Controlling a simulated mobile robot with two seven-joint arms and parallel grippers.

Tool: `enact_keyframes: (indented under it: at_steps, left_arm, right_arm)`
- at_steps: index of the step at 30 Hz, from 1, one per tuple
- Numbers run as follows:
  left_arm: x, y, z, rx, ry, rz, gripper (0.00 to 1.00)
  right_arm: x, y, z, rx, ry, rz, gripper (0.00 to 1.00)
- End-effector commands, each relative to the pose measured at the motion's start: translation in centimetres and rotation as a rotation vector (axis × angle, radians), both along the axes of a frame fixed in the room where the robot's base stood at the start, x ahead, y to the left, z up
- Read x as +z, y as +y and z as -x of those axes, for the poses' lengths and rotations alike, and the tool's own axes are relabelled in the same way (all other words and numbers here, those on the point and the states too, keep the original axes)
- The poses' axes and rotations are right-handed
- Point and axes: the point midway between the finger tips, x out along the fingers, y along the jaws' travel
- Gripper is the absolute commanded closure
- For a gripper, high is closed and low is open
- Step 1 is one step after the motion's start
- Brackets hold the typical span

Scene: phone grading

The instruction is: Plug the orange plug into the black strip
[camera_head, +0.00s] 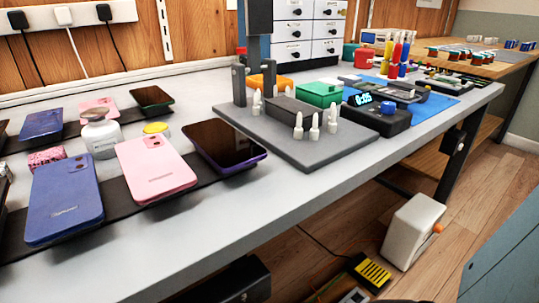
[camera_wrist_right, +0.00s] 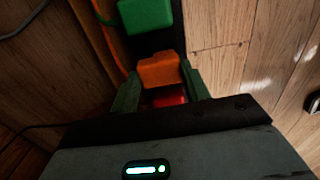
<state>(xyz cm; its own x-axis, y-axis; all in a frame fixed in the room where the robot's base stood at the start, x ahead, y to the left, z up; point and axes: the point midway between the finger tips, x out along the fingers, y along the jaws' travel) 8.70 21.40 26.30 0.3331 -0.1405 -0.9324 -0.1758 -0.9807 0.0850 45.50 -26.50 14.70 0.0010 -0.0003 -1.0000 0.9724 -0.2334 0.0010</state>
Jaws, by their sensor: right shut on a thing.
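In the right wrist view the orange plug (camera_wrist_right: 158,70) sits between the two dark fingers of my right gripper (camera_wrist_right: 160,86), which is shut on it. The black strip (camera_wrist_right: 176,42) runs beyond the plug, with a green plug (camera_wrist_right: 147,14) on it farther up. A red part (camera_wrist_right: 166,98) shows just below the orange plug, between the fingers. I cannot tell whether the orange plug touches the strip or is seated in it. Neither gripper shows clearly in the head view, and my left gripper is not in view.
An orange cable (camera_wrist_right: 104,35) runs left of the strip over wooden floor. In the head view a grey workbench (camera_head: 290,205) holds several phones, a dark fixture and coloured boxes. A white box (camera_head: 412,230) stands on the floor near a black-and-yellow item (camera_head: 370,272).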

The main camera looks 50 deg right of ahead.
Motion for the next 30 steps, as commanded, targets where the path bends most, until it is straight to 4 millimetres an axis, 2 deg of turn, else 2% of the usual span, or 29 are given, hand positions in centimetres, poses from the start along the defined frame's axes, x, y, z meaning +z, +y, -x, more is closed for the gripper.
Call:
enact_keyframes:
  at_steps: [27,28,30]
  left_arm:
    - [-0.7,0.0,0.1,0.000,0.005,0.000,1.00]
    - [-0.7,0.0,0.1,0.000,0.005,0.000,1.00]
    - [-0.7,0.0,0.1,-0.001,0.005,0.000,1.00]
  right_arm:
    - [-1.3,0.0,0.1,0.000,0.002,0.001,0.83]
    - [-1.3,0.0,0.1,0.000,0.002,0.001,0.52]
    - [-1.3,0.0,0.1,0.000,0.002,0.001,0.43]
